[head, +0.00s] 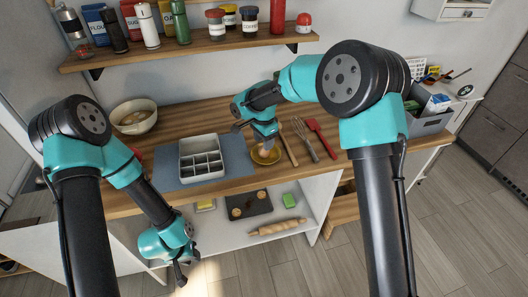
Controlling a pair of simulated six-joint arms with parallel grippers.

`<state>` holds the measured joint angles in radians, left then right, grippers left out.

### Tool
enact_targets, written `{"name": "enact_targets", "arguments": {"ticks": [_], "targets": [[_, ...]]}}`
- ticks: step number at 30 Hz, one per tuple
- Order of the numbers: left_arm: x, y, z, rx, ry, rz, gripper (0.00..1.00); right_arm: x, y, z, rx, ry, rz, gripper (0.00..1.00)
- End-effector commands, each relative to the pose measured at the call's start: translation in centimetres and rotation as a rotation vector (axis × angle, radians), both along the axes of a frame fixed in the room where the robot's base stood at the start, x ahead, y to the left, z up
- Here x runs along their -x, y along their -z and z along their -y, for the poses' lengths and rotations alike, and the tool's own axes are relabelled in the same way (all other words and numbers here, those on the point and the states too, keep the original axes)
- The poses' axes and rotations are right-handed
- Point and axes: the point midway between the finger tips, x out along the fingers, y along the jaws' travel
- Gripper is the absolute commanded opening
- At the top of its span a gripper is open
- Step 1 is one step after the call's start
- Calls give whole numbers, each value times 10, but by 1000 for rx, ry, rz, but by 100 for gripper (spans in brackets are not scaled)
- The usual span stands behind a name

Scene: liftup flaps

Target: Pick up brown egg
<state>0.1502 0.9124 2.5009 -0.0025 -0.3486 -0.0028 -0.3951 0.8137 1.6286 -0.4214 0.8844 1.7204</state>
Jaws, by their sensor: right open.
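I cannot make out a brown egg for certain. A small yellow-brown dish (265,156) sits on the wooden counter, and my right gripper (267,143) is right above it. The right gripper is open; its fingertips and whatever lies in the dish are too small to tell apart. A pale divided tray (181,166) with several compartments stands on a blue-grey mat (237,158), left of the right gripper. My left gripper (181,276) hangs low in front of the counter, away from the dish; its jaws are too dark to read.
A cream bowl (134,117) stands at the counter's back left. Wooden and red utensils (320,137) lie right of the dish. A shelf (190,48) with jars and bottles runs above. A rolling pin (277,227) lies on the lower shelf. A grey bin (431,123) stands at right.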

Motion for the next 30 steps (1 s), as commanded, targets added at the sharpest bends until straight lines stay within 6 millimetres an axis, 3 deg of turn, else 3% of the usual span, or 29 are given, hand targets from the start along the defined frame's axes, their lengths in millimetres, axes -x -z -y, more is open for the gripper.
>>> {"name": "enact_targets", "arguments": {"ticks": [5, 15, 30], "targets": [[0, 0, 0, 0, 0, 0, 29, 1, 10, 0, 1, 0, -1, 50], [0, 0, 0, 0, 0, 0, 29, 1, 50, 1, 1, 0, -1, 50], [0, 0, 0, 0, 0, 0, 29, 1, 52, 1, 0, 0, 0, 50]]}}
